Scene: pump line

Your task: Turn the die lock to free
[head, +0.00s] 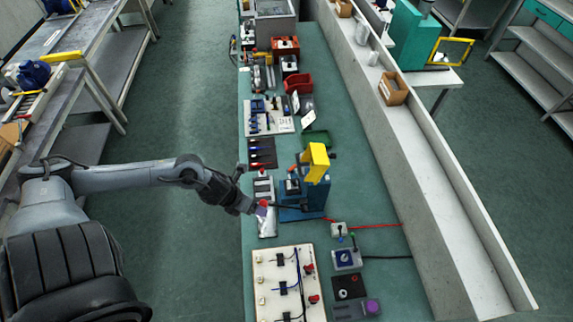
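A blue press (303,200) with a yellow head (317,160) stands on the green bench, right of my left gripper. A dark bar (291,206) runs from near the gripper to the press. I cannot make out which part is the die lock, or its position. My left gripper (259,211) reaches in from the left, over the bench's left side beside the press. A small red and purple patch shows at its tip, and a white shape lies just below. The fingers are too small to tell open from shut. My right gripper is out of view.
A cream board (287,285) with switches and fittings lies in front. A blue-topped box (347,259), a red cable (362,225) and a black cable (387,257) are to the right. Trays and tools crowd the bench behind. Its right strip is largely clear.

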